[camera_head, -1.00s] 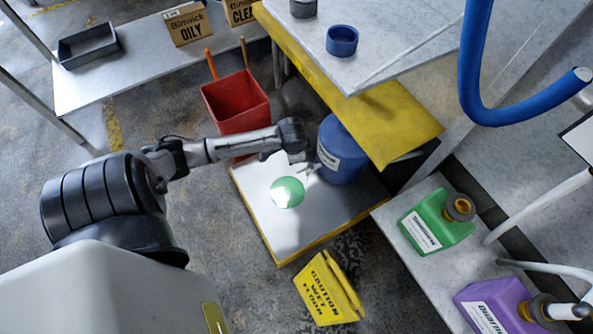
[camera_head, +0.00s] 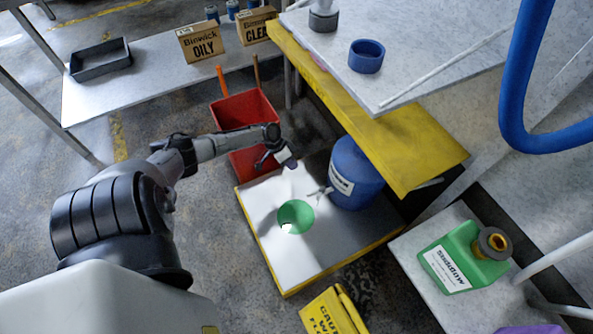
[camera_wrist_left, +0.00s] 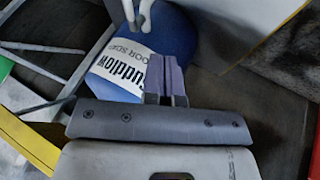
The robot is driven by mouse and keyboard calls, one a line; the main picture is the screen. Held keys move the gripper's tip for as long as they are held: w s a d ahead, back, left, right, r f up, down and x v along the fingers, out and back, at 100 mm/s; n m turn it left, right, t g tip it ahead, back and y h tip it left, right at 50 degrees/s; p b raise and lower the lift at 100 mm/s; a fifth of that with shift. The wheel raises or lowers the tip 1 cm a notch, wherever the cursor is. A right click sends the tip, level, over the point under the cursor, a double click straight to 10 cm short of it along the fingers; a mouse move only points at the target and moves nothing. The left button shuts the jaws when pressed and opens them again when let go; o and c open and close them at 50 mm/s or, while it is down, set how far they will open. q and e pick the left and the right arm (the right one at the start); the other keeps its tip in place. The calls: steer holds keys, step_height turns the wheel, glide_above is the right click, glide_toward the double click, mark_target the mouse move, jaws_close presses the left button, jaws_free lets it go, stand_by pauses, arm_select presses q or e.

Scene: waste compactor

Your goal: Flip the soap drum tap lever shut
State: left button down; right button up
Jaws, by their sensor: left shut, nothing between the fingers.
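The blue soap drum (camera_head: 357,175) with a white label stands on the pale, yellow-edged platform in the head view. Its pale tap (camera_head: 320,193) sticks out to the left, above a round green patch (camera_head: 296,217). The lever's position is too small to tell. My left gripper (camera_head: 289,160) is up and left of the tap, apart from it. In the left wrist view its fingers (camera_wrist_left: 166,78) are shut and empty, seen against the drum (camera_wrist_left: 175,35). White tap-like parts (camera_wrist_left: 136,12) show at the top there. My right gripper is not in view.
A red bucket (camera_head: 243,112) stands behind my left arm. A yellow-edged table (camera_head: 400,145) overhangs the drum. A yellow caution sign (camera_head: 335,314) stands in front of the platform. A green jug (camera_head: 462,258) is on the right. The platform's front (camera_head: 290,265) is clear.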

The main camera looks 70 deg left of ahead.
arm_select(q)
steer(key=w+d+f+b, duration=0.3)
steer(key=d+f+b, duration=0.2)
steer(key=d+f, duration=0.2)
steer(key=shift+w+d+f+b, duration=0.2)
steer(key=shift+d+f+b, duration=0.05)
steer(key=shift+f+b, duration=0.1)
steer(key=shift+s, duration=0.1)
